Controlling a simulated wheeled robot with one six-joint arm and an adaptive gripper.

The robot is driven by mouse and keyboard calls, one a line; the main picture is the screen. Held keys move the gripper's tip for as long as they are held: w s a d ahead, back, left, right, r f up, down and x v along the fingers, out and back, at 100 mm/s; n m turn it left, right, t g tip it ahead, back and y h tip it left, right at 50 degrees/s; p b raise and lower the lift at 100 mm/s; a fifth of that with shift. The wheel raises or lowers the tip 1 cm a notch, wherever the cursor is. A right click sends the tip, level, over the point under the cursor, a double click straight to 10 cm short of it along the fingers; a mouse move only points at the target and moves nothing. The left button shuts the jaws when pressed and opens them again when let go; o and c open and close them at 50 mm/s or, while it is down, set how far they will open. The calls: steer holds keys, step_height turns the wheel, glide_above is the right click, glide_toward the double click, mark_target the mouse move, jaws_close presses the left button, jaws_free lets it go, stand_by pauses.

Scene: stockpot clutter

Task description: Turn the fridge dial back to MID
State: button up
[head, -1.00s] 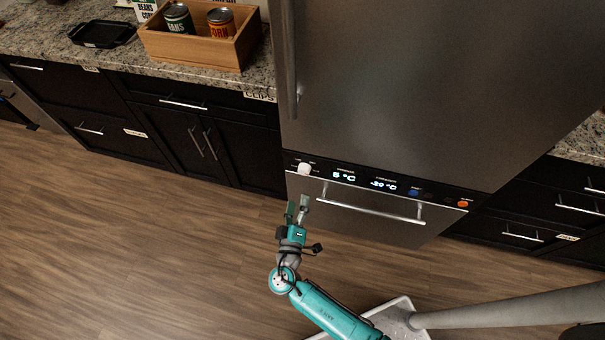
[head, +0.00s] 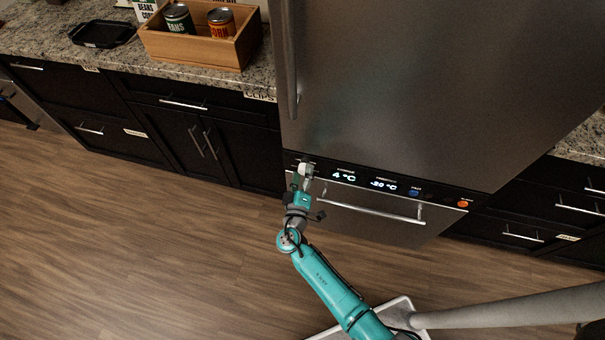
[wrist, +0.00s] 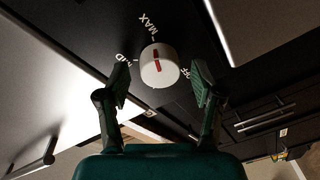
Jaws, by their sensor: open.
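The white fridge dial (wrist: 159,67) is in the wrist view, with a red pointer line on its face. The line points up, towards the MAX mark (wrist: 147,25). The MID mark (wrist: 122,60) is to the left, partly covered by a finger, and the OFF mark (wrist: 187,73) is to the right. My gripper (wrist: 160,80) is open, with one finger on each side of the dial and gaps visible between. In the head view my gripper (head: 302,177) is at the left end of the fridge's black control strip and partly hides the dial.
The strip carries a display reading 4 °C (head: 344,176), a second display (head: 383,184), a blue button (head: 413,193) and an orange button (head: 462,204). The drawer handle (head: 370,211) juts out below. The floor to the left is clear.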

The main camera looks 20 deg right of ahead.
steer(key=c, duration=1.1)
steer(key=shift+c, duration=0.2)
steer(key=shift+n, duration=0.3)
steer(key=n, duration=0.3)
steer(key=shift+g, duration=0.3)
steer(key=n, duration=0.3)
steer(key=shift+a+n, duration=0.1)
steer(key=shift+n, duration=0.3)
steer(key=n+g, duration=0.1)
steer(key=n, duration=0.2)
steer(key=shift+f, duration=0.1)
steer(key=shift+n, duration=1.7)
